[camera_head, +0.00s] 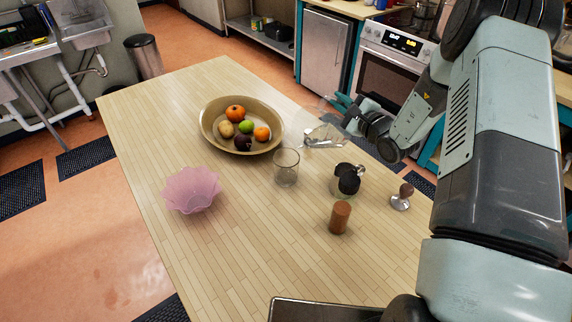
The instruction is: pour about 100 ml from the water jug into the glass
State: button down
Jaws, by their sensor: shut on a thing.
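The glass (286,168) is clear and stands upright near the middle of the wooden table, and I cannot make out any water in it. My gripper (338,108) is behind and to the right of the glass, above the table. It is shut on a clear thing that appears to be the water jug (304,126). The jug looks tilted, with its body toward the glass. Its outline is faint, so its spout, its water level and any stream are not clear.
The fruit bowl (209,131) stands behind the glass, and a pink bowl (191,190) to its left. A black-topped jar (347,181), a brown cylinder (340,218) and a tamper (401,198) stand to its right. A dark tray (310,311) is at the front. The left front table is clear.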

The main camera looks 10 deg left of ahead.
aim_at(330, 97)
jog(key=shift+s+a+r+n+p, duration=0.25)
jog(key=shift+r+n+p, duration=0.15)
jog(key=shift+p, duration=0.15)
jog(key=shift+s+a+r+n+p, duration=0.25)
jog(key=shift+a+r+n+p, duration=0.25)
jog(key=shift+p, duration=0.45)
jog(key=shift+s+a+r, duration=0.15)
jog(key=shift+s+r, duration=0.05)
jog(key=shift+r, duration=0.15)
dwell(0.4)
jog(key=shift+s+a+r+n, duration=0.4)
jog(key=shift+s+a+n, duration=0.2)
jog(key=shift+a, duration=0.1)
dwell(0.9)
jog(key=w+d+f+m, duration=0.1)
jog(key=d+f+m, duration=0.1)
jog(key=w+d+f+m, duration=0.1)
jog(key=shift+w+d+f, duration=0.3)
jog(key=shift+d+f, duration=0.05)
jog(key=shift+f, duration=0.05)
jog(key=shift+w+d+f+m+b, duration=0.2)
jog(key=shift+f+m+b, duration=0.05)
jog(key=shift+f+m, duration=0.15)
jog(key=shift+w+d+f+m+b, duration=0.2)
jog(key=shift+f+m+b, duration=0.1)
jog(key=shift+f, duration=0.1)
dwell(1.0)
